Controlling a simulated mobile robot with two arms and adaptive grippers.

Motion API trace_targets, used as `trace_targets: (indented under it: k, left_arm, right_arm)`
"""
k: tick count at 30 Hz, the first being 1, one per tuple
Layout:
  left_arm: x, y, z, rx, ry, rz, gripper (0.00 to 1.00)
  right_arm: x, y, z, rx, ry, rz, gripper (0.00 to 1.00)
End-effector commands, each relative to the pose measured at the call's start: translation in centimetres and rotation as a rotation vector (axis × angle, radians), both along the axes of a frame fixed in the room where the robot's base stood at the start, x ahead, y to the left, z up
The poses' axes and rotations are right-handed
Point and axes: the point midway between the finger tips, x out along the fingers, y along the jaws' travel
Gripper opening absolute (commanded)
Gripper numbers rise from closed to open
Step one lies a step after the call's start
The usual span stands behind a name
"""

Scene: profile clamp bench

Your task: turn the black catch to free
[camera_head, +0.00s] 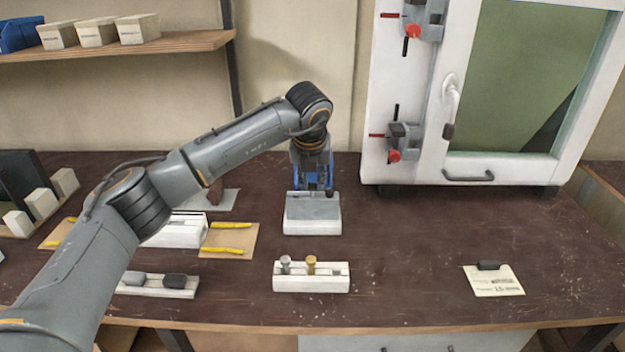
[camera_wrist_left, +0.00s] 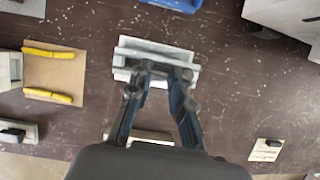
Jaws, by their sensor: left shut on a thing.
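My left gripper (camera_head: 314,187) points down at the grey block (camera_head: 313,214) with a pale front, in the middle of the bench. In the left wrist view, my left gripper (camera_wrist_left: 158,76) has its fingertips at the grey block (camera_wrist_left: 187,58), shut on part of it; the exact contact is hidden. I cannot tell which part is the black catch.
A white holder (camera_head: 312,284) with two pegs stands in front of the block. Yellow tools (camera_head: 229,251) lie on a brown board at left. A card (camera_head: 500,283) with a black piece lies at right. The bench between block and card is clear.

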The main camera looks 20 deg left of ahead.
Motion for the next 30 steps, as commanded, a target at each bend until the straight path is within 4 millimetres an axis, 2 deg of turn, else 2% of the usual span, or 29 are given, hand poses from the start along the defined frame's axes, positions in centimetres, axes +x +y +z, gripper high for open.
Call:
trace_targets:
  k: [14,30]
  left_arm:
    - [0.1,0.5,0.1,-0.002,-0.002,-0.383,0.0]
    - [0.3,0.9,0.4,-0.004,-0.004,-0.895,0.0]
  right_arm:
    - [0.1,0.0,-1.1,-0.001,-0.001,0.0,0.4]
    - [0.1,-0.1,0.6,-0.001,-0.001,0.0,0.4]
